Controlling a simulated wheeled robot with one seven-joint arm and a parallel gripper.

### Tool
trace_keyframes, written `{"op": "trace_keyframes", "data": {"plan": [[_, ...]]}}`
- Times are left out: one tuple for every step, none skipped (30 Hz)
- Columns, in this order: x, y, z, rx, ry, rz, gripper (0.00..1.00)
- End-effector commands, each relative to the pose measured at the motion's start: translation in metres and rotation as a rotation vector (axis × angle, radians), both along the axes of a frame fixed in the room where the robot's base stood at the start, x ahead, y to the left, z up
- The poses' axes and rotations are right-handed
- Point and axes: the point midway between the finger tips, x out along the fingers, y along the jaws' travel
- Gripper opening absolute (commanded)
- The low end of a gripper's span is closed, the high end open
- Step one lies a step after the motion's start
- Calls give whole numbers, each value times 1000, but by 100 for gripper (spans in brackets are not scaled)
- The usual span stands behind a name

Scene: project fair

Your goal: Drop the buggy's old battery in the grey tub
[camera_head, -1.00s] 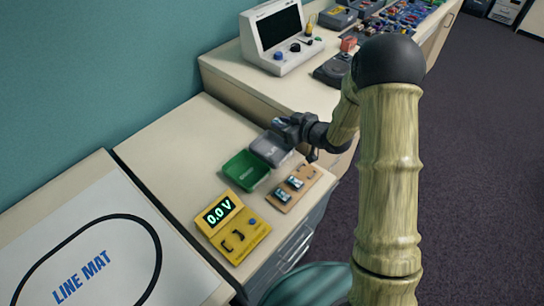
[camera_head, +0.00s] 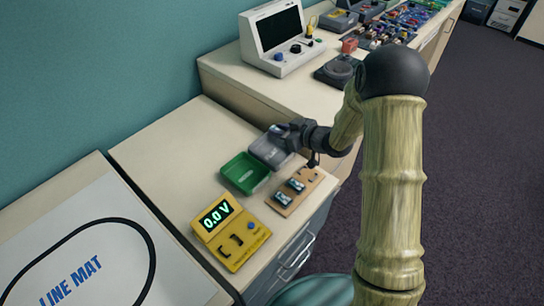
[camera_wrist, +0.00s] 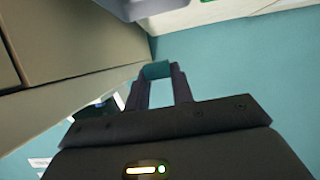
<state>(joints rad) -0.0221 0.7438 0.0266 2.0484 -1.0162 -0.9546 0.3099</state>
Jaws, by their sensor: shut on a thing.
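The grey tub (camera_head: 262,156) stands on the pale bench, behind the green tub. My gripper (camera_head: 279,129) is above the far side of the grey tub and hides part of it. In the wrist view, my gripper (camera_wrist: 157,80) is shut on a small teal block (camera_wrist: 157,70), which looks like the battery. The block is held at the fingertips; in the head view it is too small to make out clearly. I cannot make out the buggy in these frames.
The green tub (camera_head: 244,173) adjoins the grey one. A wooden holder (camera_head: 285,205) with two cells and a yellow tester (camera_head: 231,233) reading 0.0 V stand nearer. A higher bench (camera_head: 235,72) with a white monitor unit (camera_head: 283,42) lies behind.

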Motion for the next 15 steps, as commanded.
{"op": "trace_keyframes", "data": {"plan": [[0, 0, -12, 0, 0, 0, 1], [0, 0, -14, 0, 0, 0, 1], [0, 0, -18, 0, 0, 0, 1], [0, 0, -19, 0, 0, 0, 1], [0, 0, -21, -1, -1, 0, 1], [0, 0, -23, -1, -1, 0, 1], [0, 0, -23, -1, -1, 0, 1], [0, 0, -24, -1, -1, 0, 1], [0, 0, -24, -1, -1, 0, 1], [0, 0, -24, -1, -1, 0, 1], [0, 0, -23, -1, -1, 0, 1], [0, 0, -23, -1, -1, 0, 1], [0, 0, -23, -1, -1, 0, 1], [0, 0, -23, -1, -1, 0, 1], [0, 0, -23, -1, -1, 0, 1]]}}
